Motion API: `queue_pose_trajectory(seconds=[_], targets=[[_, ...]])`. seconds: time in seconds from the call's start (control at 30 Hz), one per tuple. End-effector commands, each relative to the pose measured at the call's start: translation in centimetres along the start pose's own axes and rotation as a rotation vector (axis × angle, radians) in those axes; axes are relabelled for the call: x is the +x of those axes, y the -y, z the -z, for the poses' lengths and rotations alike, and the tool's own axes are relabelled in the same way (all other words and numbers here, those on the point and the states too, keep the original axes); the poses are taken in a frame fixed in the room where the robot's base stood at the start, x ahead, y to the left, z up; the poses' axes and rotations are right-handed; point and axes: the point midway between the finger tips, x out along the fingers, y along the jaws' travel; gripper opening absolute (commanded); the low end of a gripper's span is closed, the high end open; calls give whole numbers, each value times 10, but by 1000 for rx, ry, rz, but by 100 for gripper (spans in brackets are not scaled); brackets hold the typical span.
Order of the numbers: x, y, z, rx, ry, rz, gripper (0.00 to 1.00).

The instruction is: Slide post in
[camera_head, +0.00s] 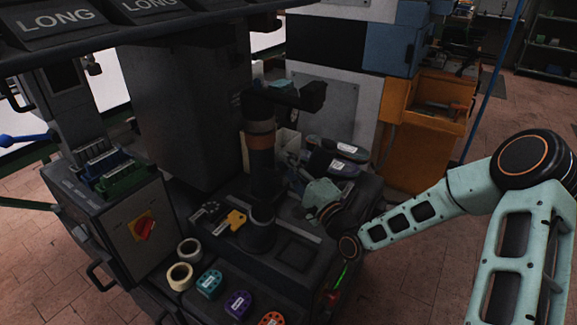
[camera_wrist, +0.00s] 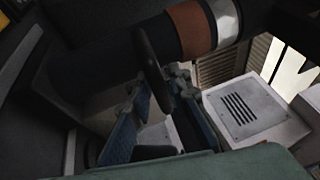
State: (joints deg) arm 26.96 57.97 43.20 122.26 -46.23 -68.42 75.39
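The post (camera_head: 261,165) is a dark upright cylinder with a brown band, standing in the middle of the press in the head view. In the wrist view the post (camera_wrist: 140,45) lies across the top, with its brown band and a silver ring at the right. A slim black handle (camera_wrist: 150,62) shows in front of it. My gripper (camera_wrist: 160,88) has its blue-padded fingers apart, on either side of the handle's lower end. I cannot tell whether they touch it. In the head view my gripper (camera_head: 318,196) is beside the post, to its right, partly hidden by my wrist.
A control box with a red switch (camera_head: 143,226) stands at left. Shoes (camera_head: 333,165) lie behind my gripper. An orange cabinet (camera_head: 405,160) stands behind. A white vented box (camera_wrist: 245,108) is at right in the wrist view.

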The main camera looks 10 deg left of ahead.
Motion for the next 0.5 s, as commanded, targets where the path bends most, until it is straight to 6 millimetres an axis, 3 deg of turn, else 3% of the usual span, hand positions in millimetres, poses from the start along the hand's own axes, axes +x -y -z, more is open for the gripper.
queue_pose_trajectory(seconds=[0.37,0.5], targets=[[-4,-2,2,0,-4,-4,29],[-17,-3,3,1,-5,-6,29]])
